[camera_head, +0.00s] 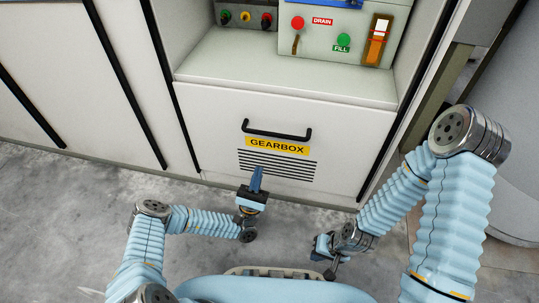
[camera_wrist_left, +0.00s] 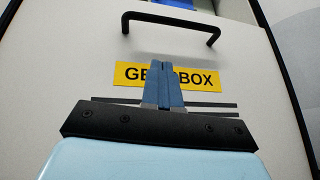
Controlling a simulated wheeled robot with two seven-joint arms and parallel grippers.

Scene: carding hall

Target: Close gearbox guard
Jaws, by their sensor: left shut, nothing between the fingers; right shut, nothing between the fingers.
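The gearbox guard (camera_head: 215,125) is a pale front panel with a yellow GEARBOX label (camera_head: 277,146), black vent slots below it and a black bar handle (camera_head: 277,131) above it. In the head view the panel looks flush with the cabinet front. My left gripper (camera_head: 257,174) is shut and empty, pointing at the panel in front of the vent slots. In the left wrist view its blue fingers (camera_wrist_left: 163,85) cover the middle of the label, below the handle (camera_wrist_left: 172,21). I cannot tell whether the fingertips touch the panel. My right gripper (camera_head: 324,245) is shut and empty, low and away from the panel.
Above the guard is a pale ledge (camera_head: 285,77) with a control box (camera_head: 338,40) bearing a red DRAIN button, a green FILL button and an orange-framed gauge. White cabinet doors with black edge strips stand left. Bare concrete floor (camera_head: 60,215) lies in front.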

